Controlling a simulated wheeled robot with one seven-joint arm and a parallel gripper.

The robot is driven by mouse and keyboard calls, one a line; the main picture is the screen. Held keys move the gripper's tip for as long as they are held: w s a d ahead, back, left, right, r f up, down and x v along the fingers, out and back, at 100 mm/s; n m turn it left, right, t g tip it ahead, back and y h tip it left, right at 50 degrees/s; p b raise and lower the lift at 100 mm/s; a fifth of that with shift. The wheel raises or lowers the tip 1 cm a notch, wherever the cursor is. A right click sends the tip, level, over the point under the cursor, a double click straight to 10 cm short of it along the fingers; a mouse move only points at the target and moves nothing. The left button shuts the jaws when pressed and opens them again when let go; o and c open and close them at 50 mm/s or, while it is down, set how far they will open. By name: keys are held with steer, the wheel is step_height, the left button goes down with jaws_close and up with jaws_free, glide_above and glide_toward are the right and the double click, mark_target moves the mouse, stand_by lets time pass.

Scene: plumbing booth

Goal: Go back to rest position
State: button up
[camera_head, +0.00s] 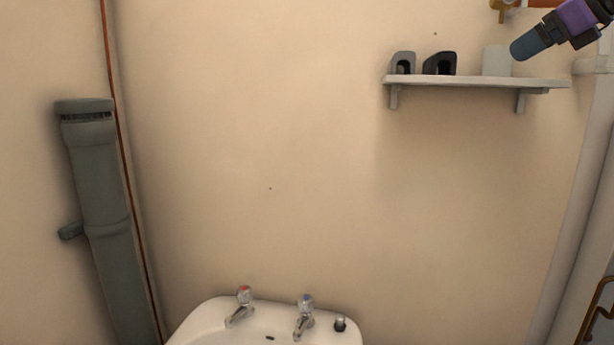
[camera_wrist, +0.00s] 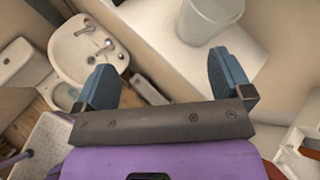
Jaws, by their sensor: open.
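My gripper (camera_head: 519,49) is at the upper right of the head view, by the right part of the wall shelf (camera_head: 470,82). In the wrist view its two blue fingers stand wide apart, with nothing between them (camera_wrist: 165,78). A pale cup (camera_head: 496,61) stands on the shelf, just left of the fingertips in the head view. It also shows in the wrist view (camera_wrist: 207,22), beyond the fingers. I cannot tell the exact gap between cup and fingers.
Two dark holders (camera_head: 403,62) (camera_head: 440,63) sit on the shelf's left part. A washbasin (camera_head: 205,322) with two taps is below. A grey pipe (camera_head: 100,190) runs down the left wall. A toilet (camera_wrist: 22,62) shows in the wrist view. The middle wall is bare.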

steer(key=s+a+f+n+g+h, duration=0.2)
steer(key=s+a+f+n+g, duration=0.2)
steer(key=s+a+f+n, duration=1.05)
steer(key=s+f+n+g+h, duration=0.1)
steer(key=s+f+n+h, duration=0.1)
steer(key=s+f+n, duration=0.7)
step_height(320, 180, down, 5)
steer(key=n, duration=0.4)
steer(key=shift+d+g+h, duration=0.2)
steer(key=shift+g+h, duration=0.1)
steer(key=shift+g, duration=0.1)
steer(key=shift+r, duration=0.1)
